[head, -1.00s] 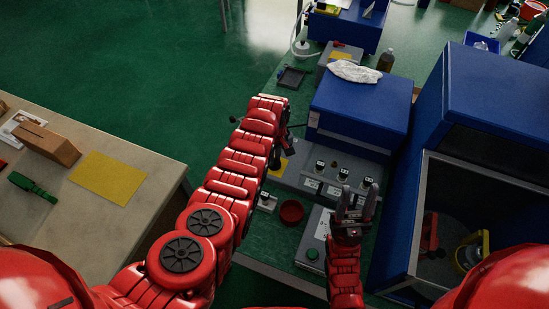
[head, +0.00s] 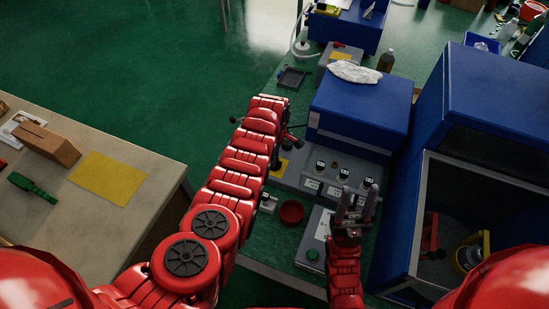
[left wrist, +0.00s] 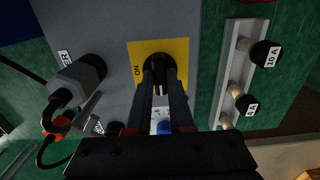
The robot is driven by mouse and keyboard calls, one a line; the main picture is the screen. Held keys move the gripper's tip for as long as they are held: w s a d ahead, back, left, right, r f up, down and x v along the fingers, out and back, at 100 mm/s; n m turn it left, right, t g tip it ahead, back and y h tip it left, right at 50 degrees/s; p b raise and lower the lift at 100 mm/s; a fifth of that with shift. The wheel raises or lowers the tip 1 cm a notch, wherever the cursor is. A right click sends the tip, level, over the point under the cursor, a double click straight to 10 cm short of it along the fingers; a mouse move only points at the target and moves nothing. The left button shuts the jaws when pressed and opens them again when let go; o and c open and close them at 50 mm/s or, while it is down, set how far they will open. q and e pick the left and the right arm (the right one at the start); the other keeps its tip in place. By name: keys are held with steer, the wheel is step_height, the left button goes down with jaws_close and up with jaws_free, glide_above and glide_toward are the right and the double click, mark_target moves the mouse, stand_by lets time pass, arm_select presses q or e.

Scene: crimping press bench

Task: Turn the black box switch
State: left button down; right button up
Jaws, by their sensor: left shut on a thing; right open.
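The black switch (left wrist: 158,64) sits on a yellow plate (left wrist: 180,49) marked "ON", on the face of a grey box (left wrist: 115,30). In the left wrist view my left gripper (left wrist: 161,80) has its two dark fingers closed around the switch, partly hiding it. In the head view the yellow plate (head: 286,168) shows only partly beside my red left arm, and my left gripper (head: 276,158) is mostly hidden there. My right gripper (head: 357,203) is open and empty, above the grey button box (head: 313,254) at the front of the bench.
A plug with an orange-black cable (left wrist: 78,82) is left of the switch. A rail with labelled black knobs (left wrist: 240,80) is to its right. A blue press housing (head: 362,108) stands behind, a large blue cabinet (head: 475,100) at right. A red bowl (head: 291,212) sits nearby.

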stand_by(0.3)
arm_select(q)
steer(key=c, duration=0.8)
jaws_free()
steer(key=shift+r, duration=0.1)
steer(key=shift+w+r, duration=0.1)
steer(key=shift+r, duration=0.6)
step_height(320, 180, up, 7)
steer(key=shift+f+b, duration=0.15)
steer(key=shift+b, duration=1)
step_height(320, 180, up, 9)
steer(key=p, duration=0.2)
